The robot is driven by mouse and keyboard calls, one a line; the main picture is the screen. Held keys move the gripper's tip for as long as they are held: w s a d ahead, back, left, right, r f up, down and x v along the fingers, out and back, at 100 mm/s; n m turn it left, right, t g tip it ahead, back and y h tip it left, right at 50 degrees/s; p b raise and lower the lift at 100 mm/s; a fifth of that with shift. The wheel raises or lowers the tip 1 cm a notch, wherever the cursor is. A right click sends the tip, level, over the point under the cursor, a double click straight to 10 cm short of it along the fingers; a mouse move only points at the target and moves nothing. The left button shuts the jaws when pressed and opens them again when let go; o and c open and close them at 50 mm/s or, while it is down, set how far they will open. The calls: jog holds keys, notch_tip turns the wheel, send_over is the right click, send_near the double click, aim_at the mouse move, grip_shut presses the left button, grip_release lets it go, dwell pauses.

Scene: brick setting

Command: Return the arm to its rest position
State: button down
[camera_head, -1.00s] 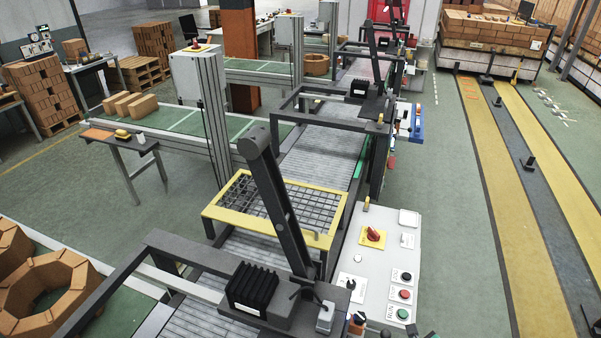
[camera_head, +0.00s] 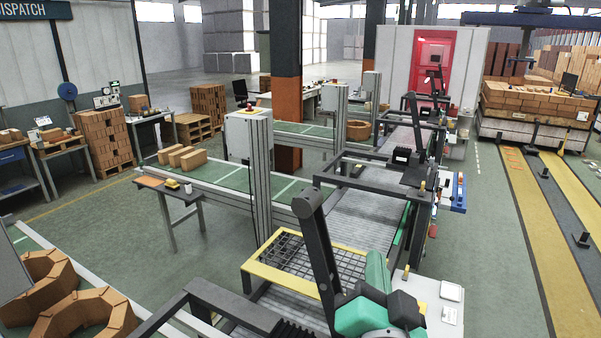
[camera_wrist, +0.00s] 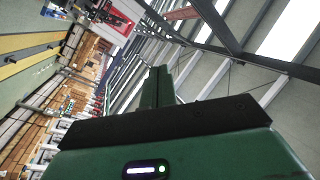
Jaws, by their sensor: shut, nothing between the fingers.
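My gripper (camera_wrist: 158,84) shows in the wrist view as two green fingers close together, shut with nothing between them. Beyond the fingers are the roof beams and white skylight strips, with the hall floor tilted at the left. In the head view a green and dark grey part of my arm (camera_head: 365,312) rises at the bottom, in front of the near machine's control panel. I cannot make out the fingers in that view.
Brick rings (camera_head: 85,312) sit on the conveyor at lower left. Open green floor (camera_head: 490,265) lies at the right.

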jog(key=s+a+r+n+t+y+b, duration=0.1)
jog(key=s+a+r+n+t+y, duration=0.15)
jog(key=s+a+r+n, duration=0.45)
jog(key=s+a+r+n+t+y+b, duration=0.1)
jog(key=s+a+r+n+t, duration=0.2)
jog(key=s+r, duration=0.6)
notch_tip(320, 180, down, 12)
jog(key=a+m+b, duration=0.1)
jog(key=b, duration=0.9)
notch_tip(320, 180, up, 22)
jog(key=p, duration=2.1)
jog(key=shift+s+a+f, duration=0.15)
jog(key=shift+f, duration=0.05)
